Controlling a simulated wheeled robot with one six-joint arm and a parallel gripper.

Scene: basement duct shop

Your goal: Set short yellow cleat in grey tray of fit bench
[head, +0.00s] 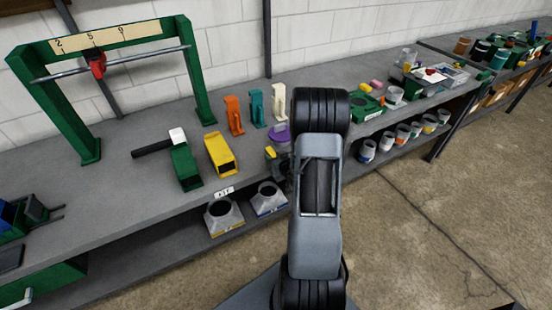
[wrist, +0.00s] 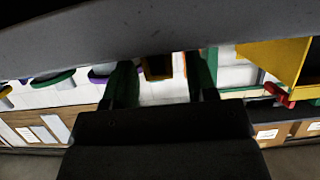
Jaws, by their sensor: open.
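My gripper (wrist: 160,68) shows in the wrist view with its two green fingers apart. A small yellow and dark piece (wrist: 157,68) appears between or just beyond them; I cannot tell if it touches either finger. In the head view my arm hides most of the gripper. A small yellow piece (head: 270,153) shows just left of the arm at the bench front and may be the short yellow cleat. A larger yellow hollow block (head: 220,154) lies left of it, above the FIT label (head: 223,192). I cannot make out the grey tray of the fit bench for certain.
Orange (head: 235,116), teal (head: 257,108) and white (head: 279,103) pieces stand behind. A purple bowl (head: 279,135) is beside my arm. Two grey flared fittings (head: 222,217) sit on the lower shelf.

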